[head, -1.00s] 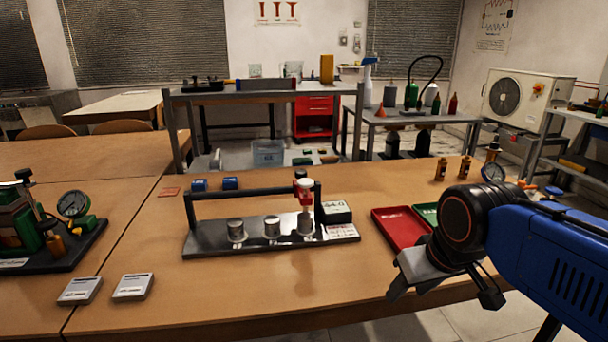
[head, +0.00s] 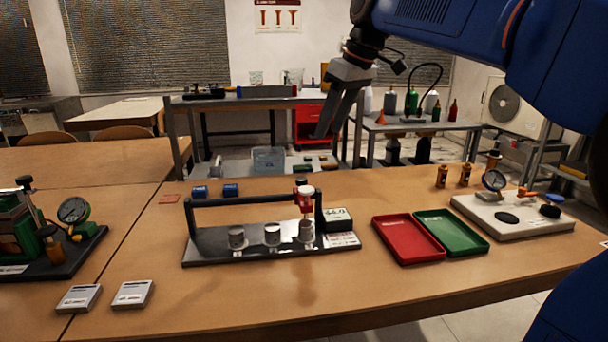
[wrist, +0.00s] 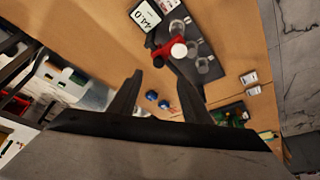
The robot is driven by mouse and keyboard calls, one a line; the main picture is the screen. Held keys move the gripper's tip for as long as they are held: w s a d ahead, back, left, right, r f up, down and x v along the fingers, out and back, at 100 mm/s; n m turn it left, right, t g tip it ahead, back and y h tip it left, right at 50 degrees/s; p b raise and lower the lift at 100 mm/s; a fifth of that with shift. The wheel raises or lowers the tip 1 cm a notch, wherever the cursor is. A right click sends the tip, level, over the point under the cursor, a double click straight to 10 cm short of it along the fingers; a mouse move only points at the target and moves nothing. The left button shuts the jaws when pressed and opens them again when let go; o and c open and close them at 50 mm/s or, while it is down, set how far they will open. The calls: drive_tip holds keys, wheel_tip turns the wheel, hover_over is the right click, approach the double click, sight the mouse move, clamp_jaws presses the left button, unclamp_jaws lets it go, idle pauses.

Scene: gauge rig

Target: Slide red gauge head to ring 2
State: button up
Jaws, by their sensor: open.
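The gauge rig's dark base plate (head: 210,248) stands on the wooden bench, with a black rail (head: 250,197) along its back. Three silver cylinders, the rings, stand in a row: left (head: 236,236), middle (head: 272,234) and right (head: 306,231). The red gauge head (head: 303,197) with a white top is at the right end of the rail, over the right cylinder. It also shows in the wrist view (wrist: 167,47). A display box (head: 337,217) sits behind the right end. My gripper (head: 327,137) is open and empty, raised above and behind the rig, apart from it.
A red tray (head: 408,240) and a green tray (head: 452,232) lie right of the rig. A white-based gauge stand (head: 510,222) is farther right. Two flat cards (head: 105,296) lie front left.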

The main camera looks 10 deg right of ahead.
drive_tip(key=w+r, duration=0.1)
drive_tip(key=w, duration=0.1)
approach(302, 179)
drive_tip(key=shift+n, duration=0.3)
drive_tip(key=x, duration=0.8)
drive_tip(key=shift+f, duration=0.1)
